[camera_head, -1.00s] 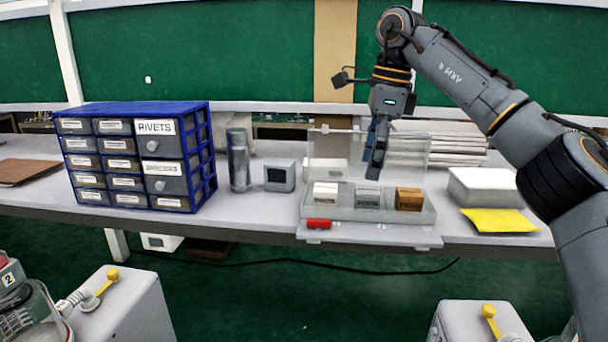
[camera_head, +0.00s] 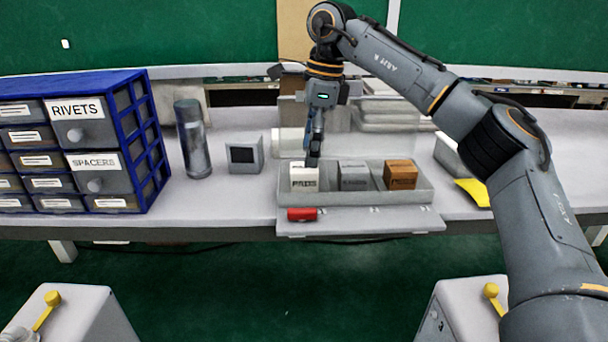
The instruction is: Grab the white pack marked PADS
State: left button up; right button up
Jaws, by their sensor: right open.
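The white pack marked PADS (camera_head: 304,178) stands upright in the left part of a shallow grey tray (camera_head: 424,190) on the bench. A grey pack (camera_head: 353,176) and a brown pack (camera_head: 400,175) stand to its right in the same tray. My right gripper (camera_head: 313,158) points down just above and behind the white pack's top edge, with its jaws open and nothing seen between them. I cannot tell whether a fingertip touches the pack. My left gripper is not in view.
A red piece (camera_head: 301,214) is at the tray's front left. A grey box with a dark window (camera_head: 245,155), a metal cylinder (camera_head: 193,142) and a blue drawer cabinet (camera_head: 145,140) stand to the left. A yellow sheet (camera_head: 474,191) lies to the right.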

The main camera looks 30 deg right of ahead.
aim_at(304, 172)
jog(key=shift+w+a+f, duration=0.1)
jog(key=shift+f, duration=0.2)
jog(key=shift+a+f+p, duration=0.1)
jog(key=shift+f+p, duration=0.1)
jog(key=shift+p, duration=0.1)
jog(key=f+p, duration=0.1)
jog(key=f, duration=0.1)
jog(key=a+f+p, duration=0.1)
jog(key=f, duration=0.1)
jog(key=shift+f, duration=0.35)
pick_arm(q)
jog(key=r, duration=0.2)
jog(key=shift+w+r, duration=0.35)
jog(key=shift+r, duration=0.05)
pick_arm(e)
jog(key=c, duration=1.3)
jog(key=shift+r, duration=0.1)
